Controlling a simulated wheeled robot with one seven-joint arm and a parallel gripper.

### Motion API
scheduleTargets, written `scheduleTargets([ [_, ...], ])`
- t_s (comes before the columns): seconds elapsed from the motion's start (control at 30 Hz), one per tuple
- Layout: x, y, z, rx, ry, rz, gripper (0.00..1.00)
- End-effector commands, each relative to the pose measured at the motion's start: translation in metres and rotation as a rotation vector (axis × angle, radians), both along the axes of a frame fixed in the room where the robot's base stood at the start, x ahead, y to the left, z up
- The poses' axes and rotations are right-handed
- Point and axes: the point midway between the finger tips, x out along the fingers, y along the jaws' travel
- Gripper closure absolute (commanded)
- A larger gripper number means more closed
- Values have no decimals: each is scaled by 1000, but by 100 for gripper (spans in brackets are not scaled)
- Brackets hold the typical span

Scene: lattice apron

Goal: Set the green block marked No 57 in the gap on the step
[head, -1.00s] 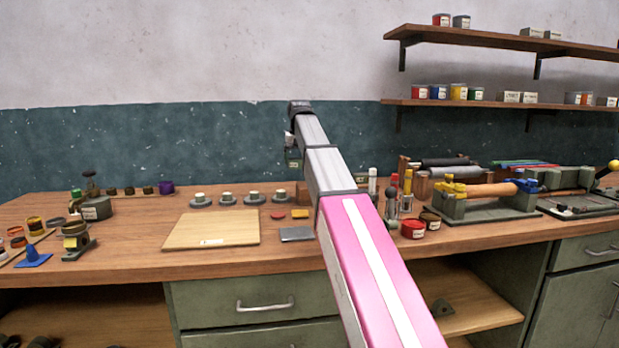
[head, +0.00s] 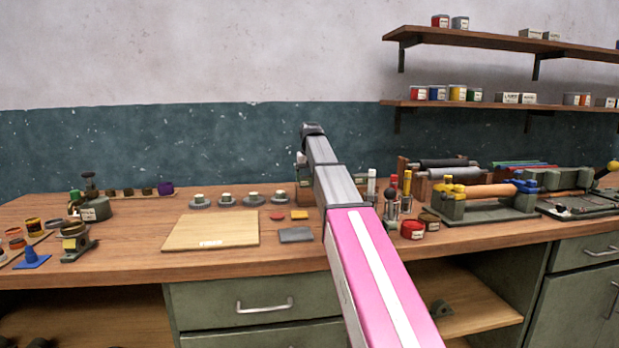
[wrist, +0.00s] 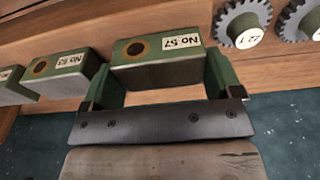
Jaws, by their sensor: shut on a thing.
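The green block marked No 57 (wrist: 148,49) shows in the wrist view, with a round brown spot and a white label on its green face. My gripper (wrist: 162,78) is shut on it, one finger on each side. A similar green block (wrist: 66,64), labelled with what looks like No 63, is just left of it, and part of another block (wrist: 12,76) is at the left edge. In the head view my arm hides most of the step (head: 305,194). I cannot tell whether the held block touches the step, and the gap is not clearly visible.
Grey gears (wrist: 243,22) lie close to the right of the held block in the wrist view. In the head view a pale board (head: 210,231) and grey plate (head: 295,235) lie on the bench, left of my arm. Upright tubes (head: 371,186) and a red pot (head: 412,229) stand right.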

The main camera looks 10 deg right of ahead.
Motion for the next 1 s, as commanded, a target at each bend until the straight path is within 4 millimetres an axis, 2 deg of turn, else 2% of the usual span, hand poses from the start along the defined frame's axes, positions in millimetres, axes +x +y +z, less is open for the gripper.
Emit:
scheduleTargets([
  [0.3,0,0,-1,0,-1,0,66],
  [0.33,0,0,-2,0,0,0,9],
  [0.37,0,0,-2,0,0,0,0],
  [0.6,0,0,-1,0,0,0,0],
  [0.73,0,0,7,0,-1,0,0],
  [0.87,-2,0,26,0,-2,0,0],
  [1.0,-5,0,54,0,-2,0,0],
])
